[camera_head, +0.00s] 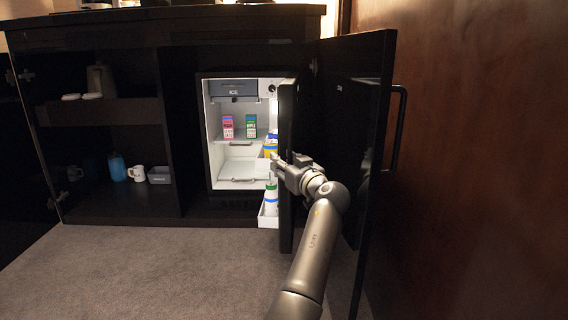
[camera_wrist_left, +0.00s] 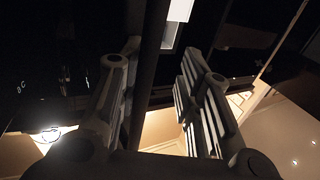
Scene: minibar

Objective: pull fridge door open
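The fridge (camera_head: 214,150) stands inside the dark cabinet with its lit white interior showing. Its black door (camera_head: 286,220) is swung part way open toward me, seen nearly edge-on, with white door shelves on its inner side. My left gripper (camera_head: 279,161) is at this door's edge. In the left wrist view its two fingers (camera_wrist_left: 158,75) are spread, with a dark upright edge, likely the door's, between them. This edge lies close to the left finger, and a gap shows beside the right finger. Whether they touch is unclear. My right gripper is not in view.
A black cabinet door (camera_head: 360,90) with a bar handle (camera_head: 399,128) stands open at the right, near my left arm. Cartons (camera_head: 228,127) and bottles (camera_head: 270,192) are in the fridge. Shelves at left hold mugs (camera_head: 136,173) and a blue bottle (camera_head: 117,168). The carpet (camera_head: 170,270) is clear.

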